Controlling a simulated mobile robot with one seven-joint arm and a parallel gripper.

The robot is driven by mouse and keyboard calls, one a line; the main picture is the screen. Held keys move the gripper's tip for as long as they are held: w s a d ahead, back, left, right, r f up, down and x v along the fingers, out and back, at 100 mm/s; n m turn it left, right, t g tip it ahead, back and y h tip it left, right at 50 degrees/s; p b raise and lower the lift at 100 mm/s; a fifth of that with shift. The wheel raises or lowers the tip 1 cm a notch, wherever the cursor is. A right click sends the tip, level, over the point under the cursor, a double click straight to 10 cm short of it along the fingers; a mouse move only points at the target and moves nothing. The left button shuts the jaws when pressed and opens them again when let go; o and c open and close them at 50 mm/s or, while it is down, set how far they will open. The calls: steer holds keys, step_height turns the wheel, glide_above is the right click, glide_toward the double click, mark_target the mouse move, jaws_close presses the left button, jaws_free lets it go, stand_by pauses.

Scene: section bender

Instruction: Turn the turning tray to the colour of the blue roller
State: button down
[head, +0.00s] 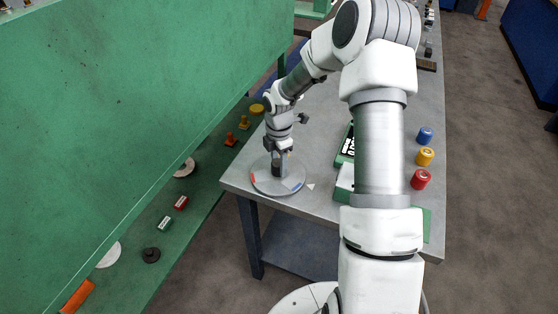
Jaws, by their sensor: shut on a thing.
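The turning tray (268,188) is a round grey disc near the left front corner of the grey table. It has a red patch (253,178) at its left and a blue patch (293,185) at its right front. A white triangular marker (311,187) lies on the table just right of the disc, close to the blue patch. My gripper (279,160) points down over the disc and is shut on its dark central knob (277,171). The blue roller (425,135) stands at the table's right side. Any patch behind my gripper is hidden.
A yellow roller (425,156) and a red roller (420,179) stand in front of the blue one. My arm covers part of a green-and-white item (345,150) mid-table. A green machine (130,90) with small parts on its ledge stands left, across a gap.

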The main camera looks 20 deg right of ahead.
steer(key=shift+n+p, duration=0.45)
steer(key=shift+n, duration=0.65)
steer(key=shift+c, duration=1.8)
jaws_free()
step_height(320, 180, up, 18)
steer(key=shift+f+p, duration=0.25)
steer(key=shift+p, duration=0.1)
